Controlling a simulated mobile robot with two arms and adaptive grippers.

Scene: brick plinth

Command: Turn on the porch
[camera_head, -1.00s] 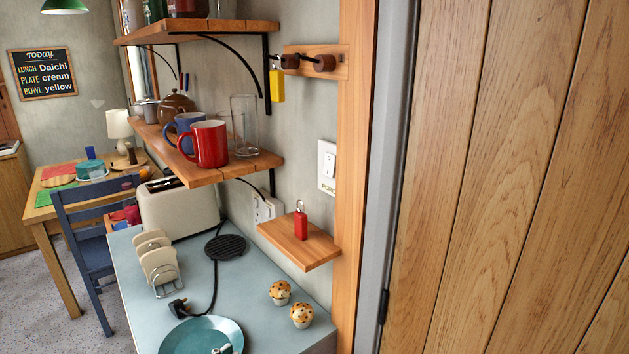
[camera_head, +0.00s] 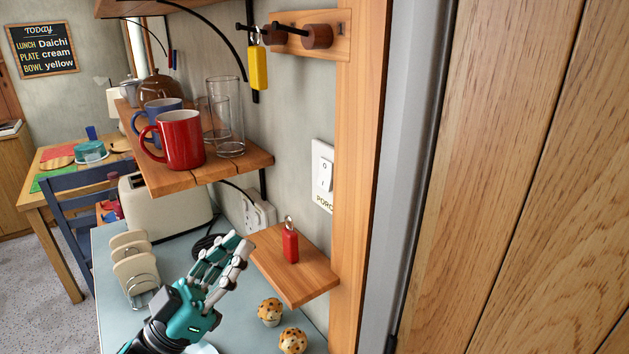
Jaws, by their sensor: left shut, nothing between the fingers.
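The porch switch (camera_head: 323,176) is a white wall plate with a rocker marked 0 and 1 and a partly cut-off label that begins "PORC". It is on the wall just left of the wooden door frame. My left gripper (camera_head: 240,248) is shut and empty. It is over the counter, below and left of the switch and apart from it, beside the left edge of the small wooden shelf (camera_head: 305,281). My right gripper is not in view.
A red key fob (camera_head: 290,243) stands on the small shelf. Above left, a shelf (camera_head: 190,180) holds a red mug (camera_head: 181,140) and glasses (camera_head: 226,118). A yellow fob (camera_head: 258,68) hangs from a peg. Two muffins (camera_head: 270,311) (camera_head: 292,341) sit on the counter.

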